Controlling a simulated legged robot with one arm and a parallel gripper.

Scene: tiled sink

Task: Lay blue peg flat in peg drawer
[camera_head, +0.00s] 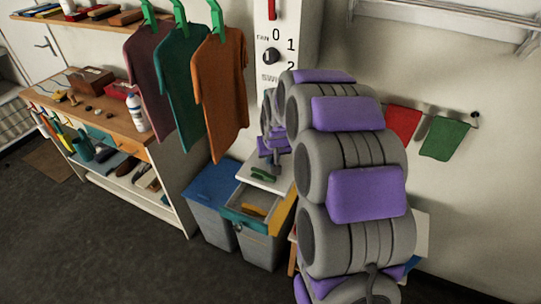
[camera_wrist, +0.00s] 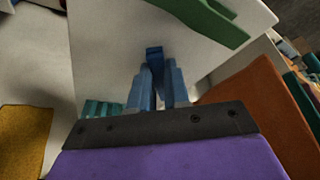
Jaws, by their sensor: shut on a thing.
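My gripper (camera_wrist: 152,85) is shut on a blue peg (camera_wrist: 154,54), whose tip shows between the blue fingers in the wrist view. In the head view my gripper (camera_head: 273,158) is small and partly hidden by my arm, and the peg cannot be made out there. It is above a white board (camera_head: 284,176) with green pegs on it. An open drawer (camera_head: 247,219) with a teal front is below and in front of the board. A yellow-orange thing (camera_head: 254,210) lies in the drawer.
A blue-lidded bin (camera_head: 212,185) stands left of the drawer. An orange shirt (camera_head: 221,85) hangs close by on the left, beside teal and maroon shirts. A wall panel (camera_head: 281,40) with a dial is behind. A workbench (camera_head: 105,115) stands farther left. The floor in front is clear.

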